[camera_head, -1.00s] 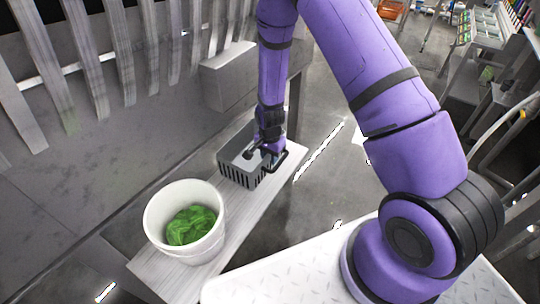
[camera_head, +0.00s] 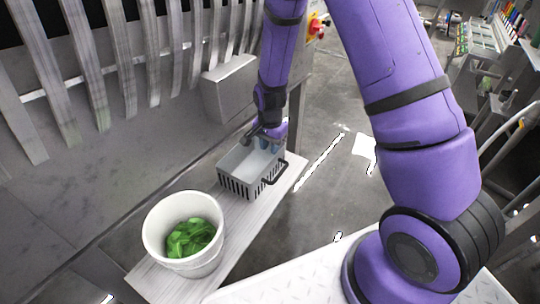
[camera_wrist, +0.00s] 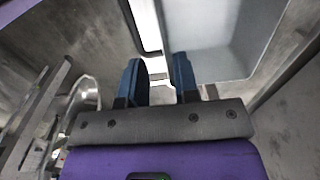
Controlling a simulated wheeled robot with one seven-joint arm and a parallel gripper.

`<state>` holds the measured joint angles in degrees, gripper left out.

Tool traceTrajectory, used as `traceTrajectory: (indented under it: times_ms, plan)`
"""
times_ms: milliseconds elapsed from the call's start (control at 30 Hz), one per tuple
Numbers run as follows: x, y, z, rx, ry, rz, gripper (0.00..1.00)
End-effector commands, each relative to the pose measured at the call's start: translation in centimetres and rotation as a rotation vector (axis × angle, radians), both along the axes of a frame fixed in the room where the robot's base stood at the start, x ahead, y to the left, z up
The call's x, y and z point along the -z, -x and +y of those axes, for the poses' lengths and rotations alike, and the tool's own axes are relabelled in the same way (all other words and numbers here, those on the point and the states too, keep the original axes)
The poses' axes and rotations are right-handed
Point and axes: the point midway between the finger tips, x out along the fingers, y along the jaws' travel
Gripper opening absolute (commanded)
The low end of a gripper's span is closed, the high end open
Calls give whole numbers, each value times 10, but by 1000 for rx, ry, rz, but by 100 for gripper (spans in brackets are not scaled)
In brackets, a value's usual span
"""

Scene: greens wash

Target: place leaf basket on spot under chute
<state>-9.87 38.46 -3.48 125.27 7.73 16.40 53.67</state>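The leaf basket (camera_head: 236,187) is a grey slotted basket with a dark handle (camera_head: 275,174). It stands upright on the far part of the pale bench (camera_head: 226,246), and its visible inside looks empty. A grey box-shaped fitting (camera_head: 231,88), perhaps the chute, juts from the wall behind and above it. My gripper (camera_head: 267,145) is at the basket's far right rim, pointing down. The marked spot is not visible.
A white bucket (camera_head: 208,262) with green leaves (camera_head: 190,238) stands on the near end of the bench. Upright slats (camera_head: 125,60) line the wall at left. A red knob (camera_head: 317,25) is at the back.

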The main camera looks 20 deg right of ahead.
Motion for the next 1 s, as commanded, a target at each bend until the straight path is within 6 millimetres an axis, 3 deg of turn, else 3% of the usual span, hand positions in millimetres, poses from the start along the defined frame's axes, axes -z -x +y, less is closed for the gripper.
traceTrajectory:
  times_ms: [467, 567, 767, 1000]
  plan:
    - [-34, 0, -1, -17, -5, -12, 29]
    - [-62, 1, -2, -57, -14, -36, 29]
    - [-139, 16, -10, -182, -28, -101, 29]
    - [-223, 51, -20, -343, -22, -180, 29]
